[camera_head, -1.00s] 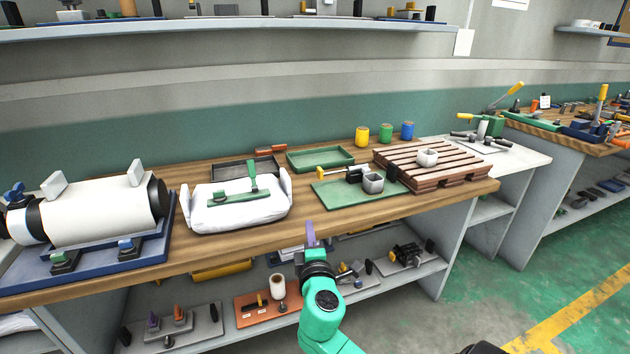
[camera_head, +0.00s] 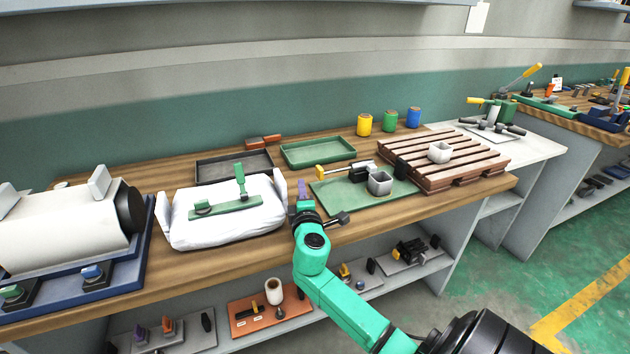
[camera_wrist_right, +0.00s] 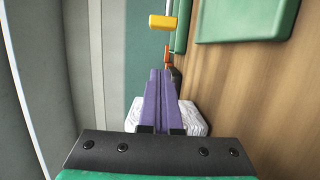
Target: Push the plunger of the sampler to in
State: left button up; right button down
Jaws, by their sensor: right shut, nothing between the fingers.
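The sampler lies on a green plate (camera_head: 350,198) on the wooden bench. It has a black body (camera_head: 361,167), and its plunger has a yellow end (camera_head: 322,172) pointing left. A grey cup (camera_head: 379,184) stands next to it. In the right wrist view a yellow block (camera_wrist_right: 170,22) on a thin metal rod, apparently the plunger end, is beyond the fingertips and apart from them. My right gripper (camera_head: 303,187) is shut and empty, its purple fingers (camera_wrist_right: 158,85) together. It is over the bench's front part, left of the green plate. My left gripper is not in view.
A white bag (camera_head: 181,220) with a green tool on it lies close left of my gripper. A dark tray (camera_head: 225,178) and a green tray (camera_head: 290,152) lie behind. A slatted wooden pallet (camera_head: 400,150) is at right. Yellow, green and blue cans stand at the back.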

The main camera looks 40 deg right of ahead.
jog(key=shift+x, duration=1)
jog(key=d, duration=0.1)
jog(key=s+d, duration=0.1)
jog(key=shift+s+d+p, duration=0.2)
jog(key=shift+d+p, duration=0.1)
jog(key=shift+d, duration=0.1)
jog(key=shift+s+d, duration=0.2)
jog(key=shift+d, duration=0.25)
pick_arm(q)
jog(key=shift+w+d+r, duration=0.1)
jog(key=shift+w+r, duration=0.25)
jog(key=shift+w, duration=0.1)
